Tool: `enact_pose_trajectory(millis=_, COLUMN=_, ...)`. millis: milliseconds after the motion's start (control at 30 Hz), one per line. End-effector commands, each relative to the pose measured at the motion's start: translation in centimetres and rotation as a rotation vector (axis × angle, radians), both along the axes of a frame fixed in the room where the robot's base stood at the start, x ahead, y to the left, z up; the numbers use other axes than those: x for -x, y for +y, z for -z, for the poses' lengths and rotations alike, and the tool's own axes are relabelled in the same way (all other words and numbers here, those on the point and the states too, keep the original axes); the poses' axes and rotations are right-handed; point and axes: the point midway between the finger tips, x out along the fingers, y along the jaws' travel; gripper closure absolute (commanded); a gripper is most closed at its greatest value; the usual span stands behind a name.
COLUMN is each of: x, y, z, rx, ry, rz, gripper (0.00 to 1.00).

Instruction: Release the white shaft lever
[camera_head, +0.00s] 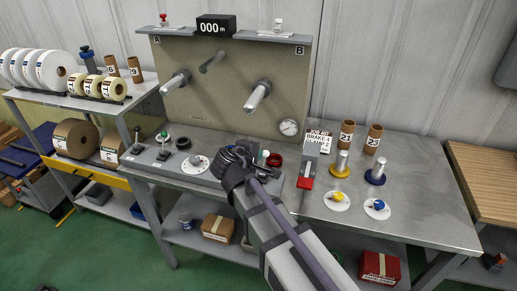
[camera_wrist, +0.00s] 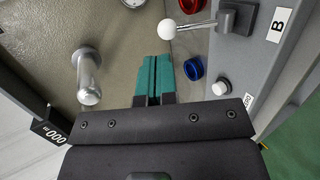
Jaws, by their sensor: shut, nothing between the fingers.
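The white-knobbed lever (camera_wrist: 168,28) shows in the wrist view at the upper middle. Its thin metal shaft runs right to a grey base block (camera_wrist: 238,17) beside the label B. My gripper (camera_wrist: 155,62) has teal fingers pressed together, with nothing between them. The fingertips are below and left of the white knob in the picture, apart from it. In the head view my gripper is over the middle of the bench, and a white knob (camera_head: 265,154) shows just to its right. My arm hides most of that lever there.
In the wrist view a blue ring (camera_wrist: 193,68) and a white button (camera_wrist: 221,87) are close to the fingers, and a metal spindle (camera_wrist: 88,75) stands out at left. The counter (camera_head: 216,26) reads 000 m. The right bench (camera_head: 420,185) has bare room.

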Motion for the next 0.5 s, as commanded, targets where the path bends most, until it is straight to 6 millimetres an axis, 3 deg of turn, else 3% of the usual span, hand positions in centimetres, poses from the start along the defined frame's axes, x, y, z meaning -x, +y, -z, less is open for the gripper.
enact_pose_trajectory(millis=33, x=1.2, y=0.5, z=-1.6, rx=0.001, ry=0.001, rz=-0.004, gripper=1.00)
enact_pose_trajectory(millis=200, x=4.1, y=2.2, z=-3.8, rx=0.001, ry=0.001, rz=-0.004, gripper=1.00)
enact_pose_trajectory(millis=500, x=6.8, y=3.7, z=-5.3, rx=0.001, ry=0.000, rz=0.000, gripper=1.00)
